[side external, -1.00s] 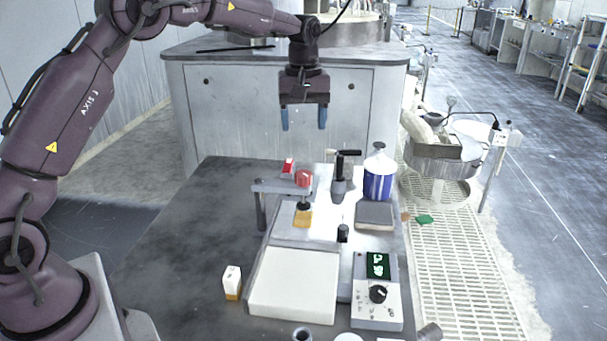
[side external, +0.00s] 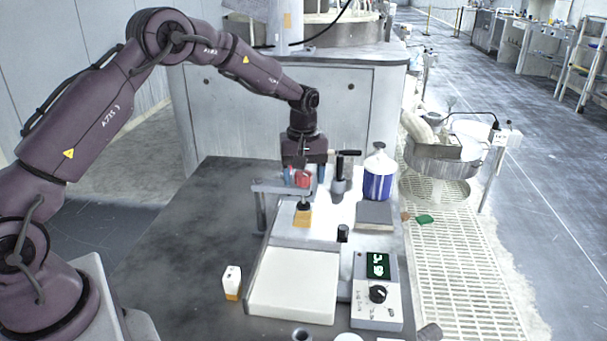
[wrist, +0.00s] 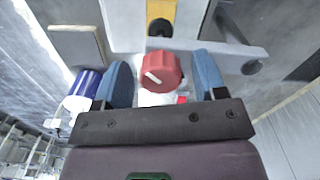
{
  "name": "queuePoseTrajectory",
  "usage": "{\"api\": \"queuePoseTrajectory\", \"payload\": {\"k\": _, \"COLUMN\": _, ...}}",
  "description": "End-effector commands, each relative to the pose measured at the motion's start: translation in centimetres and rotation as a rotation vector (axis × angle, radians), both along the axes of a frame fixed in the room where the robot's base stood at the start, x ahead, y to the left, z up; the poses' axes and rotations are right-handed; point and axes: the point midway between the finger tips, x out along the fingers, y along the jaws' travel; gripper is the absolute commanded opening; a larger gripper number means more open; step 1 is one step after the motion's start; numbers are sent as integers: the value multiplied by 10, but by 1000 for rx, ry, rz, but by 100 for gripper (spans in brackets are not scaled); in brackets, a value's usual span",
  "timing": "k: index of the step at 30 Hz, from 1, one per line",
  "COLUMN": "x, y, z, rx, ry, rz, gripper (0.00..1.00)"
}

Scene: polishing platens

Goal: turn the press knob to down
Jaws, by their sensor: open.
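The press knob (side external: 303,178) is a red round knob on top of the small grey press arm (side external: 268,187). In the wrist view the knob (wrist: 161,72) shows a white pointer line slanting across its face. My gripper (side external: 305,172) is low behind the knob in the side view, its blue fingers spread and partly hidden by the press. In the wrist view the blue fingers of my gripper (wrist: 163,75) stand on either side of the knob, with a gap at each side. Nothing is held. Below the knob, a yellow block (side external: 302,219) sits on the press base.
A black-handled upright tool (side external: 339,187) and a blue-and-white bottle (side external: 379,180) stand close to the right of my gripper. A grey pad (side external: 374,215) and a control box with a dial (side external: 377,312) lie nearer. The dark tabletop (side external: 185,230) at left is mostly clear.

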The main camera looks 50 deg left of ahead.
Motion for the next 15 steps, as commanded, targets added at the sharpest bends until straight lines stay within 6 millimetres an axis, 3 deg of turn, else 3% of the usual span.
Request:
{"api": "queuePoseTrajectory", "payload": {"k": 5, "x": 0, "y": 0, "z": 0, "rx": 0, "ry": 0, "rz": 0, "gripper": 62}}
{"api": "queuePoseTrajectory", "payload": {"k": 11, "x": 0, "y": 0, "z": 0, "rx": 0, "ry": 0, "rz": 0, "gripper": 16}}
{"api": "queuePoseTrajectory", "payload": {"k": 15, "x": 0, "y": 0, "z": 1, "rx": 0, "ry": 0, "rz": -2, "gripper": 15}}
